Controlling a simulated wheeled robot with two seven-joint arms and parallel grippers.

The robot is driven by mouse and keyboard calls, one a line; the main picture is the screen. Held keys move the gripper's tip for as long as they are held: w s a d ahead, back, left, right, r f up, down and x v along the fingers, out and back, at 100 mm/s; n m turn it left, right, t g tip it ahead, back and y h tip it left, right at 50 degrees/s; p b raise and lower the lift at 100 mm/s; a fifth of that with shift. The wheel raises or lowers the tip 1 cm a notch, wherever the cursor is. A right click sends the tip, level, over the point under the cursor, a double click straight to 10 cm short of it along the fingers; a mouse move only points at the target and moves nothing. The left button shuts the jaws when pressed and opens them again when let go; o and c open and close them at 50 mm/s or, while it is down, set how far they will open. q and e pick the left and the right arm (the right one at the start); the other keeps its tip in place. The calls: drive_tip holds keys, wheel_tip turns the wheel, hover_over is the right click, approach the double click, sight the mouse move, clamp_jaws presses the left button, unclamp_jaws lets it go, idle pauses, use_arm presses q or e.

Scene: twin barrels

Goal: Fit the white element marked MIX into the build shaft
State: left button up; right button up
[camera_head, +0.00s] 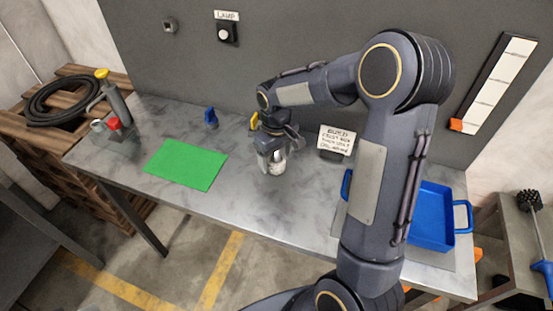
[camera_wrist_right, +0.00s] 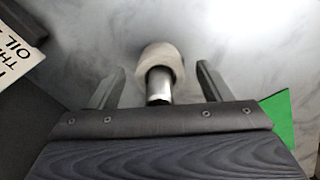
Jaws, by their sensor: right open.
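My right gripper (camera_head: 272,160) is low over the middle of the table. Its jaws are apart. A white, round piece with a metal cylinder (camera_head: 277,166) stands below and between its fingers. In the right wrist view this white piece (camera_wrist_right: 161,56) is between the two fingers (camera_wrist_right: 160,88), with a gap on each side, and its metal cylinder points toward the camera. No MIX mark can be read on it. I cannot tell which thing is the build shaft. My left gripper is not in view.
A green mat (camera_head: 186,164) lies to the left, mostly clear. A blue piece (camera_head: 211,118) and a yellow one (camera_head: 254,121) stand near the back. A blue tray (camera_head: 432,215) is at the right, partly behind my arm. Red-capped containers (camera_head: 115,124) are far left.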

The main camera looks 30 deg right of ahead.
wheel_tip(320, 180, up, 6)
drive_tip(key=shift+r, duration=0.25)
idle(0.5)
drive_tip(key=shift+s+r, duration=0.2)
drive_tip(key=shift+s, duration=0.05)
drive_tip(key=s+a+r+m+t+y, duration=0.2)
drive_tip(key=s+a, duration=0.1)
drive_tip(key=s, duration=0.7)
drive_tip(key=s+a+r+m+t+y, duration=0.1)
drive_tip(key=s+a+r+t, duration=0.1)
drive_tip(key=s, duration=0.9)
drive_tip(key=shift+s+a+m+t+y, duration=0.35)
drive_tip(key=shift+a+t, duration=0.45)
drive_tip(key=shift+a, duration=0.4)
